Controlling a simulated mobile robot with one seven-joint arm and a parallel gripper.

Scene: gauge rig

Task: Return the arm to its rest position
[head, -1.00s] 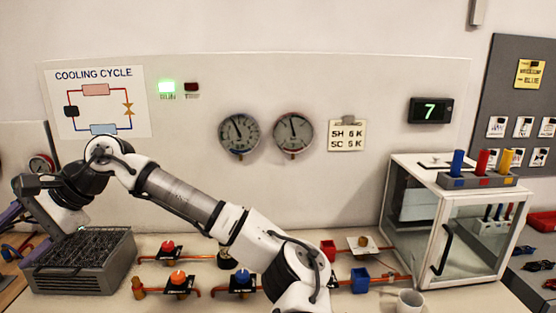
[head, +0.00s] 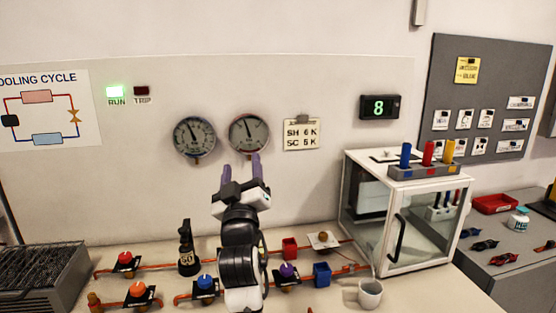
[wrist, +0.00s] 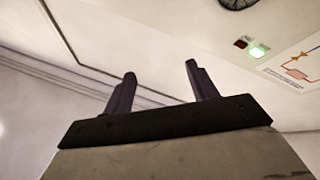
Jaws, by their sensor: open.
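My gripper (head: 241,168) is raised in front of the wall panel in the head view, its two purple fingers pointing up just below the right-hand gauge (head: 249,134). The fingers are apart with nothing between them. In the wrist view my gripper (wrist: 163,80) also shows as two dark, separated fingers against pale wall. My arm is folded upright above the bench, and its lower part runs out of the bottom of the head view.
Below my arm are copper pipes with a red valve (head: 125,260), an orange valve (head: 137,290) and a blue valve (head: 205,284). A glass cabinet (head: 405,225) stands right, a white mug (head: 370,293) before it. A dark finned unit (head: 45,280) is left.

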